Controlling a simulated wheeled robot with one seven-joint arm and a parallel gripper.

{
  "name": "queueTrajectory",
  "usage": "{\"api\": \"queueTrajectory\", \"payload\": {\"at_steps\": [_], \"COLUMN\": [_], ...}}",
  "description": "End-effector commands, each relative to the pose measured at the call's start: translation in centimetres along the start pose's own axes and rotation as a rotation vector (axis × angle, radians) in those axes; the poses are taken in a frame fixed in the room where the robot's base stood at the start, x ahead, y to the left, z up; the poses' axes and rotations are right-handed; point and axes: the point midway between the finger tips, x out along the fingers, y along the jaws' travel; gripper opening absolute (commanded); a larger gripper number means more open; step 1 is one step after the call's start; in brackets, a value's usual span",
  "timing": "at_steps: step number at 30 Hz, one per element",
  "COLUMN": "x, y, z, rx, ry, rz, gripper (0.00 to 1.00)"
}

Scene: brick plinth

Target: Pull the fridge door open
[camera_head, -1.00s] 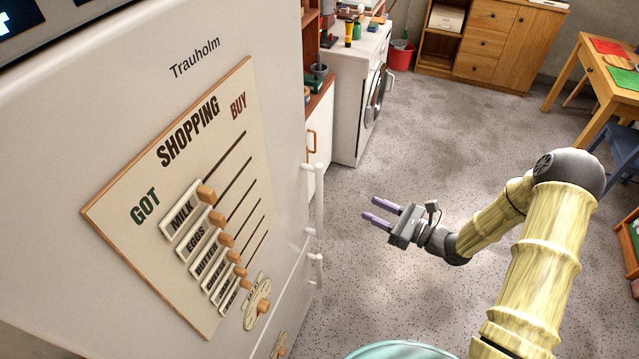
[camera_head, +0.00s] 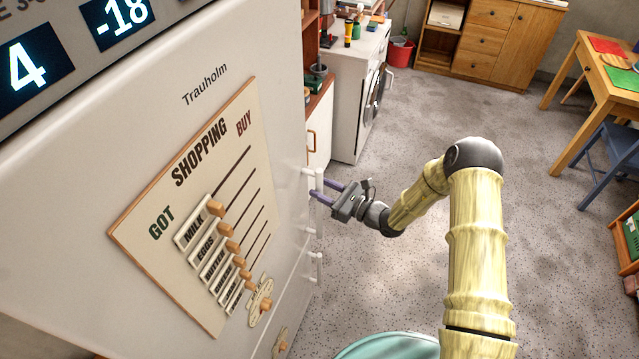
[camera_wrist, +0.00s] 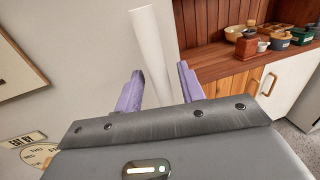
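The white fridge door (camera_head: 100,150) fills the left of the head view, with a shopping board on its face. Its white bar handle (camera_head: 319,212) stands upright along the right edge of the door. My gripper (camera_head: 322,191) is at the upper part of the handle, its purple fingers pointing left at it. In the wrist view the handle (camera_wrist: 151,52) runs down between the two open fingers (camera_wrist: 160,85). A gap shows between the handle and the right finger; contact with the left finger cannot be told. The door looks closed.
A lower door handle (camera_head: 317,265) sits below on the fridge. A wooden counter (camera_wrist: 225,75) with pots and a white washing machine (camera_head: 345,85) stand beyond the fridge. A table (camera_head: 600,90) and blue chair are far right.

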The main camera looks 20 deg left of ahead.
Motion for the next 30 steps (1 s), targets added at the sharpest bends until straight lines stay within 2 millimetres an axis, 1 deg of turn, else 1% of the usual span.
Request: {"api": "queueTrajectory", "payload": {"at_steps": [1,5,13,14,15,19,20,30], "x": [0.66,1.49,1.61,1.61,1.6,1.59,1.58,1.4], "y": [0.09,0.05,0.02,0.02,0.02,0.01,0.0,-0.02], "z": [0.14,0.0,-0.06,-0.06,-0.06,-0.05,-0.04,-0.03], "rx": [-0.001,0.0,0.0,0.0,0.0,0.0,0.0,0.001], "ry": [0.001,0.001,0.001,0.001,0.001,0.001,0.001,0.001], "rz": [0.003,0.0,0.0,0.0,0.0,0.0,-0.001,-0.004], "gripper": [0.39,0.39,0.39,0.35,0.27,0.02,0.0,0.0]}}
